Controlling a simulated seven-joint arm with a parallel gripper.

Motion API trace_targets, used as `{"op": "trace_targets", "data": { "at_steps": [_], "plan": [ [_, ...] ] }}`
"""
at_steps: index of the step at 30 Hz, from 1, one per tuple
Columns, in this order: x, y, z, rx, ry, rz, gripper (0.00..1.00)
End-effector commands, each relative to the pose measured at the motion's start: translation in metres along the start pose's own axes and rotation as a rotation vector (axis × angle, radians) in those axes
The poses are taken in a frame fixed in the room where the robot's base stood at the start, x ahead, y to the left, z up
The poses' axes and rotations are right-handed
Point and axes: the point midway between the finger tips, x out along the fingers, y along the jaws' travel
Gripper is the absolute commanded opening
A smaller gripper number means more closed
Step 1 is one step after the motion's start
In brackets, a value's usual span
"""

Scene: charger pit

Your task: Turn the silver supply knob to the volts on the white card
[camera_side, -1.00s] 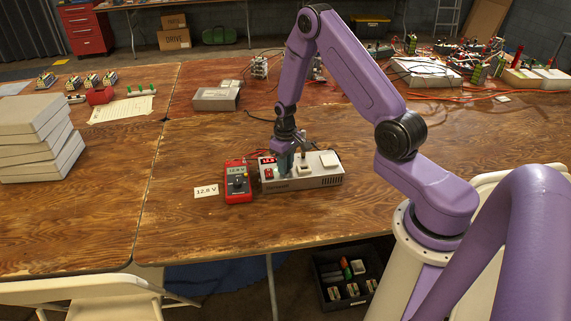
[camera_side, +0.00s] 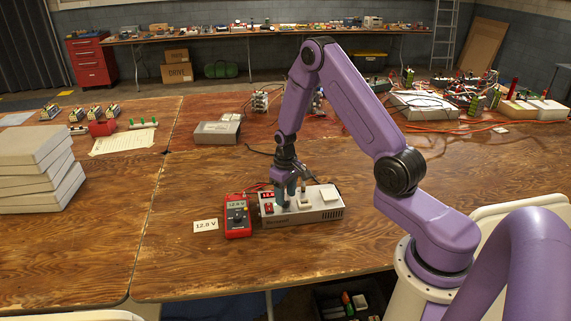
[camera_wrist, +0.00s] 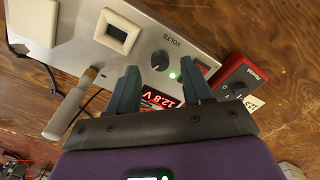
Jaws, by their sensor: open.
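The silver supply (camera_side: 305,212) stands on the wooden table and fills the upper left of the wrist view (camera_wrist: 120,40). The supply's red display (camera_wrist: 165,97) reads 12.8 V, partly hidden by a finger. My gripper (camera_wrist: 158,68) is open, its two fingertips on either side of the knob in the picture. I cannot tell whether they touch it. In the side view my gripper (camera_side: 286,200) hides the knob. The white card (camera_side: 205,226) appears to read 12.8 V.
A red meter (camera_side: 237,216) stands between card and supply; its reading is too small to be sure. A toggle lever (camera_wrist: 73,100) sticks up from the supply near my gripper. A stack of pale boxes (camera_side: 38,170) is at left. The table in front is clear.

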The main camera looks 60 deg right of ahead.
Motion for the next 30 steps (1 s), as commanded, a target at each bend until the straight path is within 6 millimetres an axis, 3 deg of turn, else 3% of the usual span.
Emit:
{"op": "trace_targets", "data": {
  "at_steps": [21, 30],
  "plan": [
    [-0.129, 0.000, -0.001, -0.001, 0.006, 0.001, 0.50],
    [-0.153, 0.000, 0.000, -0.001, 0.001, 0.000, 0.50]
  ]
}}
